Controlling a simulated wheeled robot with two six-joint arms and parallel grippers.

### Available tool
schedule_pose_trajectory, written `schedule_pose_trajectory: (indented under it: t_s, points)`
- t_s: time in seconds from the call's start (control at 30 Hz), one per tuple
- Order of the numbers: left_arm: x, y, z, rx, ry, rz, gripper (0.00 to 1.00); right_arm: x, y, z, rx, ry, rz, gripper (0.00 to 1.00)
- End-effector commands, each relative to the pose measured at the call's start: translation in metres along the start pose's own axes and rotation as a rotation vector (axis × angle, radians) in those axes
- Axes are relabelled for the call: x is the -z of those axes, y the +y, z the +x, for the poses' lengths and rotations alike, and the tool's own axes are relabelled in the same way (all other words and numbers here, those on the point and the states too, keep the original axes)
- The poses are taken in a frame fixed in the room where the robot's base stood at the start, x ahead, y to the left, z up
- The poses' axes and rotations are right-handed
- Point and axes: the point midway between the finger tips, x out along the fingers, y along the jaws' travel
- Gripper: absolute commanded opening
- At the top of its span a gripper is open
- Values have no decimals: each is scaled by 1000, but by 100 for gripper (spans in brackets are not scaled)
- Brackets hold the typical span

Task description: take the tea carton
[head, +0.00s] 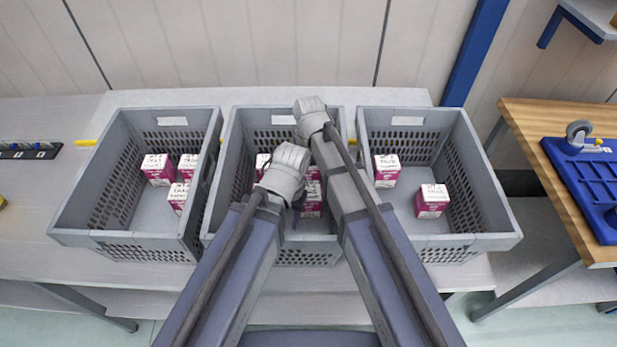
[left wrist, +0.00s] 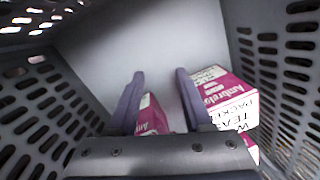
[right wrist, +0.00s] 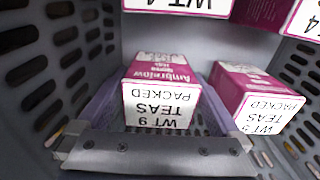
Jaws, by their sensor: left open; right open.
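Magenta-and-white tea cartons (head: 312,207) stand in the middle grey tote (head: 240,190), and both my arms reach into it. In the right wrist view, a carton labelled "TEAS PACKED" (right wrist: 160,95) sits between the open fingers of my right gripper (right wrist: 162,78). Another carton (right wrist: 255,98) is just right of that gripper. In the left wrist view, my left gripper (left wrist: 160,78) is open, with part of a carton (left wrist: 150,116) showing between its fingers. A second carton (left wrist: 225,95) lies close beside its right finger. Contact cannot be told.
The left tote (head: 75,205) and right tote (head: 490,205) also hold tea cartons (head: 158,169) (head: 432,201). The totes stand close together on a grey table (head: 25,230). Perforated tote walls closely surround both grippers.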

Motion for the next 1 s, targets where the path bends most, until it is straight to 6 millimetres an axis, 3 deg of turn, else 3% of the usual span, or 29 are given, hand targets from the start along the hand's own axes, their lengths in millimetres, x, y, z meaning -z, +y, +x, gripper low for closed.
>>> schedule_pose_trajectory:
  t_s: [0.03, 0.3, 1.0]
  points:
    - [0, 1, 7, 0, 0, 0, 50, 0, 0, 7, 0, 0, 0, 100]
    - [0, 0, 5, 0, 0, 0, 50, 0, 0, 5, 0, 0, 0, 99]
    - [0, 0, 6, 0, 0, 0, 50, 0, 0, 6, 0, 0, 0, 20]
